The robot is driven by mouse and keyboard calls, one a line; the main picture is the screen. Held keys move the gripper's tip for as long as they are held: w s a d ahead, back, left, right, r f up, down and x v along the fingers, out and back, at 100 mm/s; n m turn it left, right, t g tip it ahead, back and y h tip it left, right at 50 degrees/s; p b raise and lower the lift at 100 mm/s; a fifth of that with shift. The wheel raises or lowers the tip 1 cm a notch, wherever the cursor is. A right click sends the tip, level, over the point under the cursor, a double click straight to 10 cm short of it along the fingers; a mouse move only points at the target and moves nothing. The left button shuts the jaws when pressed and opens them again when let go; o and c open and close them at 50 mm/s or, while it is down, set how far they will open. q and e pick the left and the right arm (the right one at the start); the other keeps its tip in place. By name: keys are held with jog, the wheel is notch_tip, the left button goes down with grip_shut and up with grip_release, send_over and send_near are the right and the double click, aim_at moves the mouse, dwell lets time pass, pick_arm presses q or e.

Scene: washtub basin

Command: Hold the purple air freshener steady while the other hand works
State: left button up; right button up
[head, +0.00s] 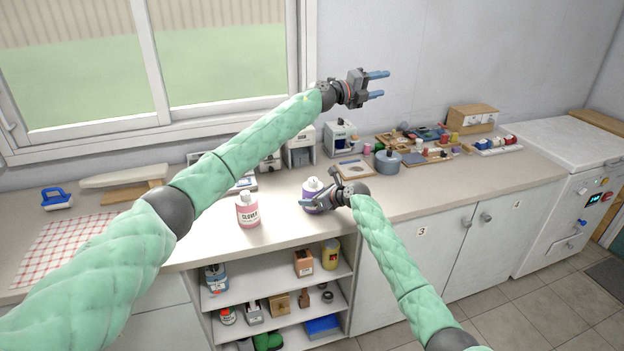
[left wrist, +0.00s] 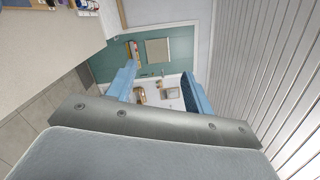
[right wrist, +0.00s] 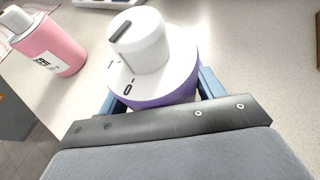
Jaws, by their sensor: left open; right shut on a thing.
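The purple air freshener (head: 313,188) stands on the counter near its front edge. It has a purple body and a white top. In the right wrist view the air freshener (right wrist: 150,62) sits between the blue fingers, its white cap facing the camera. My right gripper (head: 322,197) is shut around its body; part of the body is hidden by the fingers. My left gripper (head: 377,85) is open and empty, raised high in front of the wall, well above the counter. In the left wrist view the fingers of my left gripper (left wrist: 165,92) are apart with nothing between them.
A pink bottle (head: 248,210) stands left of the air freshener and also shows in the right wrist view (right wrist: 50,48). A grey-blue pot (head: 387,162) and trays of small items stand further back right. Open shelves (head: 275,320) lie below. The counter's right front is clear.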

pick_arm(q)
jog(key=w+a+r+n+t+y, duration=0.1)
jog(key=w+a+n+t+y, duration=0.4)
jog(key=n, duration=0.5)
jog(key=w+a+r+n+t+y, duration=0.1)
jog(key=w+a+n+t+y, duration=0.1)
jog(key=a+n+t+y, duration=0.65)
jog(key=n+g+y, duration=0.2)
jog(key=n+g, duration=0.9)
jog(key=g, duration=0.6)
send_near(312, 179)
jog(key=shift+m+h, duration=0.25)
jog(key=x, duration=0.9)
jog(key=shift+a+f, duration=0.15)
jog(key=c, duration=1)
